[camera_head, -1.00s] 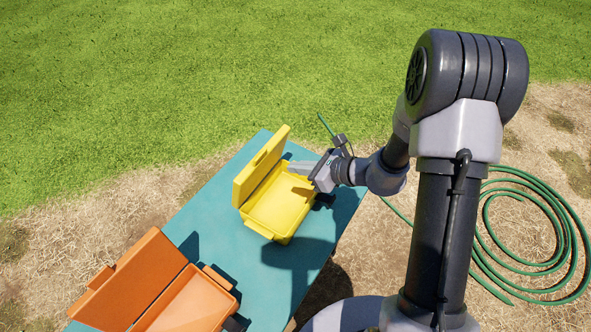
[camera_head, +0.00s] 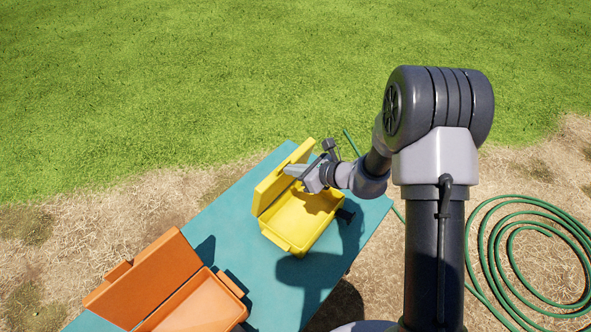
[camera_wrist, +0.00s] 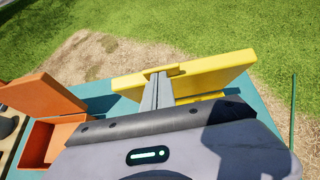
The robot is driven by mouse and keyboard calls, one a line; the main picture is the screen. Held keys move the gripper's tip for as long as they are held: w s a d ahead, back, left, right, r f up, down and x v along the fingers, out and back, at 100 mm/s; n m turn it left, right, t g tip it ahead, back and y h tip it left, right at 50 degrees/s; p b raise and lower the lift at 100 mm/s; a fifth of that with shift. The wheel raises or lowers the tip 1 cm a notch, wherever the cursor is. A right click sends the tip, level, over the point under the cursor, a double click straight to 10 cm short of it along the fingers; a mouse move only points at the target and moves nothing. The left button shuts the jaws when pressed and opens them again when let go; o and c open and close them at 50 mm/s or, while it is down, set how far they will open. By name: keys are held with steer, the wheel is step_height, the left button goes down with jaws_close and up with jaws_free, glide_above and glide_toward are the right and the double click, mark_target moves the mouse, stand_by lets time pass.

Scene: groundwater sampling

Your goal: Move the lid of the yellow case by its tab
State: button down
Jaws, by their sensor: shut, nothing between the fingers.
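The yellow case (camera_head: 293,224) stands open on the teal table, with its lid (camera_head: 280,180) raised at the back left side. The lid fills the upper middle of the wrist view (camera_wrist: 200,75), its tab (camera_wrist: 160,70) at the fingertips. My gripper (camera_head: 287,169) is above the open case, its fingers shut and pointing left at the lid's inner side near its upper edge. In the wrist view the shut fingers (camera_wrist: 157,80) reach up to the lid beside the tab. I cannot tell whether they touch it.
An orange case (camera_head: 195,300) stands open at the front left of the teal table (camera_head: 255,265), its lid (camera_head: 145,280) raised. A green hose (camera_head: 480,250) lies coiled on the ground at right. Grass (camera_head: 200,80) lies beyond the table.

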mark_target(283, 166)
steer(key=shift+g+h, duration=0.5)
steer(key=shift+h, duration=0.2)
steer(key=w+a+r+p, duration=0.1)
steer(key=p, duration=0.1)
steer(key=w+a+r+p, duration=0.1)
steer(key=a+p, duration=0.1)
steer(key=shift+r+p, duration=0.3)
steer(key=shift+p, duration=0.05)
steer(key=w+a+f, duration=0.1)
steer(key=w+a, duration=0.2)
steer(key=a, duration=0.2)
steer(key=shift+w, duration=0.35)
steer(key=shift+d, duration=0.15)
